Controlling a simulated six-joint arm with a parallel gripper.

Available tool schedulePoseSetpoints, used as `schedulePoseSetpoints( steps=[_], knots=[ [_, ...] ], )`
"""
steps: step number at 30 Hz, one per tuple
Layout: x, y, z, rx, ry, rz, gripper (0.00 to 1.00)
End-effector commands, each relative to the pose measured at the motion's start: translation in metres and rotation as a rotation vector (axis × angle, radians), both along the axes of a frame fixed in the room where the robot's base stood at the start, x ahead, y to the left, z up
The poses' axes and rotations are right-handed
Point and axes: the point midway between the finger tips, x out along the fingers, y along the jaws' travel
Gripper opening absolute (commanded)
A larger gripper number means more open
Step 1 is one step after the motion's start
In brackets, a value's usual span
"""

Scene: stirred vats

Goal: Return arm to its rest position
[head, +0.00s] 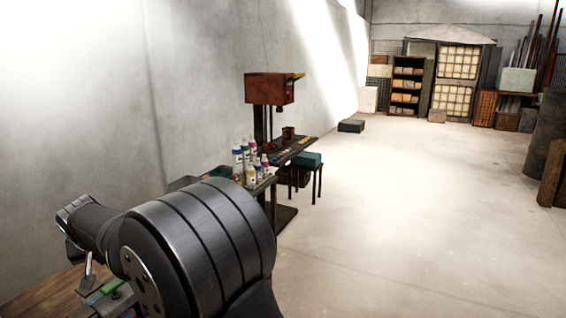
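My arm's dark, ribbed links fill the lower left of the head view, close to the camera. A narrower dark part of my arm reaches to the left, above a wooden surface. I cannot make out my gripper or its fingers. No vat can be made out in this view.
A wooden tabletop (45,297) lies under my arm at lower left, with a small green item (111,287) on it. Beyond stand several bottles (250,160), a red drill-press-like machine (270,89) and a green-topped stool (306,160). The concrete floor (420,220) at right is open.

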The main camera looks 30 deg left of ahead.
Motion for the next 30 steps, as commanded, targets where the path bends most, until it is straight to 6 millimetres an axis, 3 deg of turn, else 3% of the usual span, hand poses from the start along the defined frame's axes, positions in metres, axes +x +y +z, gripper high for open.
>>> schedulePoseSetpoints(
  steps=[6, 16, 30],
  knots=[
    [0.000, 0.000, 0.010, 0.001, -0.001, 0.000, 0.00],
    [0.000, 0.000, 0.008, 0.000, 0.000, 0.000, 0.00],
    [0.000, 0.000, -0.049, -0.001, 0.000, -0.001, 0.00]
  ],
)
